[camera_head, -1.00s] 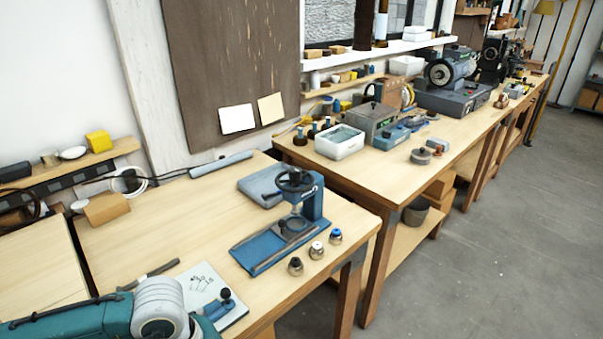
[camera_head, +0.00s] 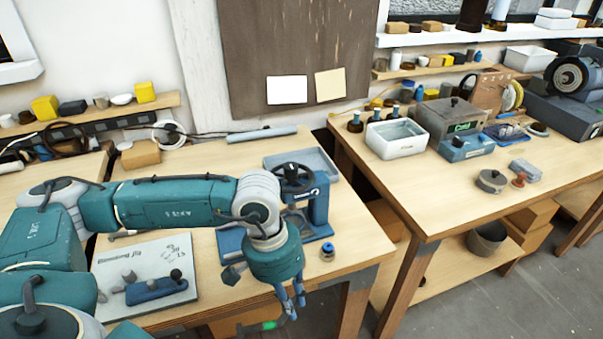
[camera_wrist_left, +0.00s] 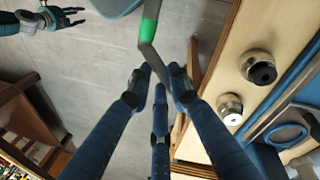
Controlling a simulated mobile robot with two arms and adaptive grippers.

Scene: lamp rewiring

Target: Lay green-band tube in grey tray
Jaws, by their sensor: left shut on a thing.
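My left gripper (camera_head: 290,305) hangs past the front edge of the middle table, beside the blue press. In the left wrist view, my left gripper (camera_wrist_left: 156,78) is shut on a thin, bent grey tube whose green band (camera_wrist_left: 148,30) sits just beyond the fingertips. In the head view the green band (camera_head: 270,325) shows low, near the bottom edge. A shallow grey tray (camera_head: 322,163) lies on the table behind the press, partly hidden by it. My right gripper (camera_wrist_left: 62,18) shows small at the top left of the wrist view, its fingers apart and empty.
The blue press (camera_head: 312,205) stands between my left gripper and the tray. A small metal cap (camera_head: 327,252) stands at the table's front right; two caps also show in the wrist view (camera_wrist_left: 258,68). A drawing sheet (camera_head: 120,265) lies left. A white bin (camera_head: 395,140) stands on the right table.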

